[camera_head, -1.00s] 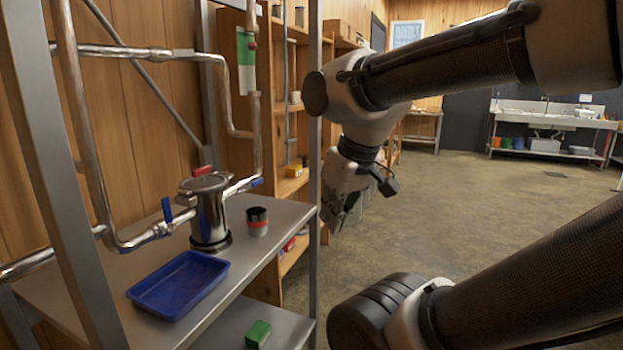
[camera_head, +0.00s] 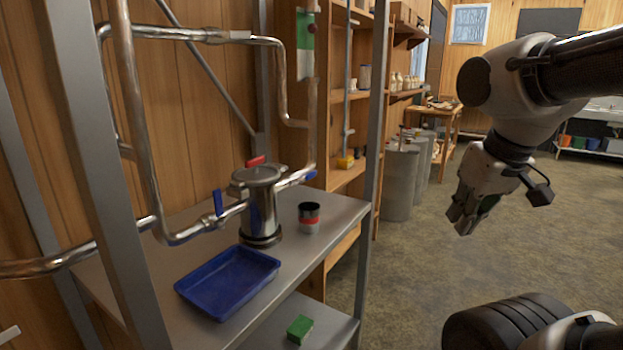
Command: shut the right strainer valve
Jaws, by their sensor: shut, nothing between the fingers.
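The steel strainer canister (camera_head: 262,212) stands upright on the metal shelf, with a red handle (camera_head: 256,161) on its lid. The left valve's blue lever (camera_head: 218,203) stands upright on the pipe at the canister's left. My gripper (camera_head: 461,218) is shut and empty. It hangs over the floor at the right, outside the shelf frame and well apart from both valves, pointing down and left.
A grey shelf post (camera_head: 373,130) stands between my gripper and the valves. A blue tray (camera_head: 228,283) and a dark cup with a red band (camera_head: 309,218) sit on the shelf. A green block (camera_head: 300,329) lies below. Grey drums (camera_head: 401,180) stand behind; the floor at right is clear.

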